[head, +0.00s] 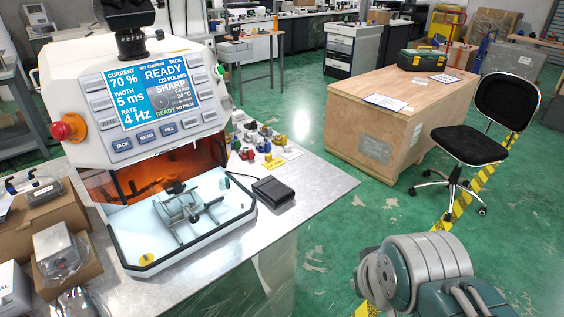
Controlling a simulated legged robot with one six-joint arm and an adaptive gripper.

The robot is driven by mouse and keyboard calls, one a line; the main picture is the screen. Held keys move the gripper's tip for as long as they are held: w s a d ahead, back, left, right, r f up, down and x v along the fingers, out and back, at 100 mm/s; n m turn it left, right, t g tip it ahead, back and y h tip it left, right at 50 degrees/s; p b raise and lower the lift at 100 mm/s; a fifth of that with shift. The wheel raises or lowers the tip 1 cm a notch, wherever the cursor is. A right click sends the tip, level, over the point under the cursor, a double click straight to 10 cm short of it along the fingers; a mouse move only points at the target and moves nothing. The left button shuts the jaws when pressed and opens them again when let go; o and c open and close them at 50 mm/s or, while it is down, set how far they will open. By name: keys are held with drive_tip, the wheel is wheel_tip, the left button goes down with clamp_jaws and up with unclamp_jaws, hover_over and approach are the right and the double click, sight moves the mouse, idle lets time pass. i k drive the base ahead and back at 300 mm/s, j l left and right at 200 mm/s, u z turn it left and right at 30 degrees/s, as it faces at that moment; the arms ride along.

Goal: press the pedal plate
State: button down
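The likely pedal plate is a flat black box-like pedal (273,191) on the metal table, just right of the machine's open tray. The machine (142,95) has a screen reading READY, 70 %, 5 ms and 4 Hz. A metal fixture (188,208) sits on its white tray. Grey and green links of my arm show at the bottom right, well apart from the pedal. My gripper's fingers are not in view.
The metal table (215,285) is bare in front of the pedal. Small coloured parts (262,140) lie behind it. Cardboard boxes (55,220) crowd the left. A wooden crate (385,115) and a black chair (475,140) stand on the green floor at right.

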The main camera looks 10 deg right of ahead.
sight(276, 189)
drive_tip(key=i+l, duration=0.15)
drive_tip(key=i, duration=0.3)
drive_tip(key=i+l, duration=0.2)
drive_tip(key=i, duration=0.3)
